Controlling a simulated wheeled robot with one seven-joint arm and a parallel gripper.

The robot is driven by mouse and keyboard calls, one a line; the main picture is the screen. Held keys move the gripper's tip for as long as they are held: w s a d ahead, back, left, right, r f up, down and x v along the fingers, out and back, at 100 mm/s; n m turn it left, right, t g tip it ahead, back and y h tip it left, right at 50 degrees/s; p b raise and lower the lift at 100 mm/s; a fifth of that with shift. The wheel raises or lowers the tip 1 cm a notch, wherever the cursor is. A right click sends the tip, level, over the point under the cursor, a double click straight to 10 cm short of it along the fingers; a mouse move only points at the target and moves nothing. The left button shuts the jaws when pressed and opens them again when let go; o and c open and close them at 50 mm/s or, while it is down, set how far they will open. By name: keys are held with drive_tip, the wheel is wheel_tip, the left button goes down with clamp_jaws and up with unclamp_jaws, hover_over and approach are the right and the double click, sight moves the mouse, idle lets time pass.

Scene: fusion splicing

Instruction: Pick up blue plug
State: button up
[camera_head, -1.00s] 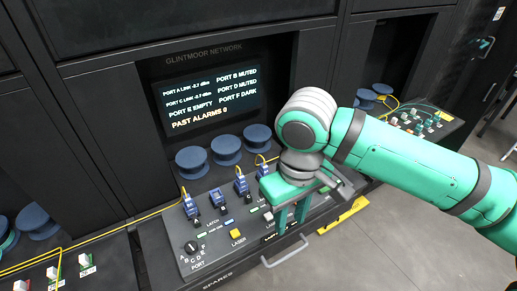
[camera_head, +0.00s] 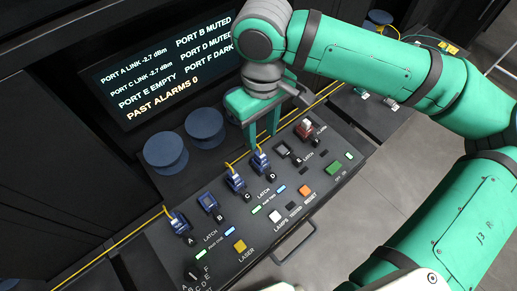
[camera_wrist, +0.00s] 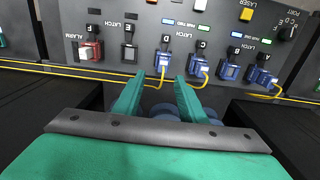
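Blue plugs sit in the sloped port panel. The plug at port D (camera_head: 261,162) has a pale top and a yellow cable; it also shows in the wrist view (camera_wrist: 163,62). Similar cabled plugs stand at port C (camera_head: 236,181) and port A (camera_head: 179,223). A blue piece without a visible cable sits at port B (camera_head: 209,203). My gripper (camera_head: 262,138) is behind the port row near D. In the wrist view my gripper (camera_wrist: 157,82) has its fingers apart with nothing held, and the D plug shows just beyond the gap between them.
A red piece (camera_head: 306,128) stands at the far port beside the grey, empty-looking port E (camera_head: 283,151). Blue spools (camera_head: 165,154) stand behind the panel. A yellow cable (camera_wrist: 70,71) runs along the panel's back edge. The screen (camera_head: 160,80) reads port E empty.

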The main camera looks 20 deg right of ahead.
sight(259, 152)
drive_tip(key=shift+s+a+f, duration=0.1)
drive_tip(key=shift+a+f, duration=0.05)
drive_tip(key=shift+f, duration=2.05)
drive_tip(key=shift+a+f, duration=0.1)
drive_tip(key=shift+f, duration=2.05)
clamp_jaws()
